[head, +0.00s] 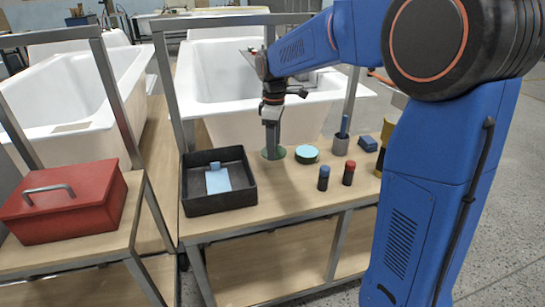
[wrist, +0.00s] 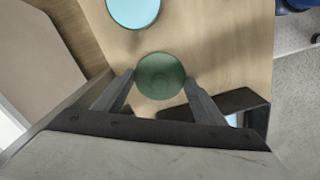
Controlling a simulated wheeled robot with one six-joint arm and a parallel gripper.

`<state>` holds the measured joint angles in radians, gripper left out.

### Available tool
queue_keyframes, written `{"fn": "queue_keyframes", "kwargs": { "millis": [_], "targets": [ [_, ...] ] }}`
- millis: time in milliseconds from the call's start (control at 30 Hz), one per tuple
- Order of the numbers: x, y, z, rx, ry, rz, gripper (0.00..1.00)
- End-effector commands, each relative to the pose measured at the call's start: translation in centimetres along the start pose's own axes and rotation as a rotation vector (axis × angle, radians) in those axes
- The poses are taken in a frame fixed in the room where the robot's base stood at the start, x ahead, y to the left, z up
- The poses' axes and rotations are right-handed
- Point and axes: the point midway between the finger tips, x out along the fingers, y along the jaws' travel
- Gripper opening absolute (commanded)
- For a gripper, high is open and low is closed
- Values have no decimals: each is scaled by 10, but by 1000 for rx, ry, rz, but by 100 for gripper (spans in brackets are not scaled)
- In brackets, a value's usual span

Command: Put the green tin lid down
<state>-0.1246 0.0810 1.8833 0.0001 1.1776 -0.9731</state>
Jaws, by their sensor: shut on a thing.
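The green tin lid (wrist: 160,75) is a round green disc between the two fingertips of my gripper (wrist: 158,83) in the wrist view. My gripper (head: 271,148) is shut on it and points down over the wooden bench (head: 290,203) in the head view. The lid (head: 279,154) shows there as a dark green disc at the fingertips, at or just above the bench top; I cannot tell whether it touches. A round tin with a light teal top (head: 306,152) stands just right of the lid, and its top also shows in the wrist view (wrist: 134,10).
A black tray (head: 221,207) holding a light blue piece lies left of my gripper. Blue-topped (head: 323,178) and red-topped (head: 348,173) dark bottles, a grey cup (head: 341,144) and a blue block (head: 368,143) stand to the right. A white bathtub (head: 215,85) is behind the bench.

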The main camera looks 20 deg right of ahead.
Motion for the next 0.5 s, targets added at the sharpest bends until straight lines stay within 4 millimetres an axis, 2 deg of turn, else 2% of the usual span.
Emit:
{"fn": "queue_keyframes", "kwargs": {
  "millis": [167,400,500],
  "targets": [
    [10,0,0,0,0,0,43],
    [39,0,0,-1,-1,-2,43],
    [43,0,0,-1,0,1,43]
  ]
}}
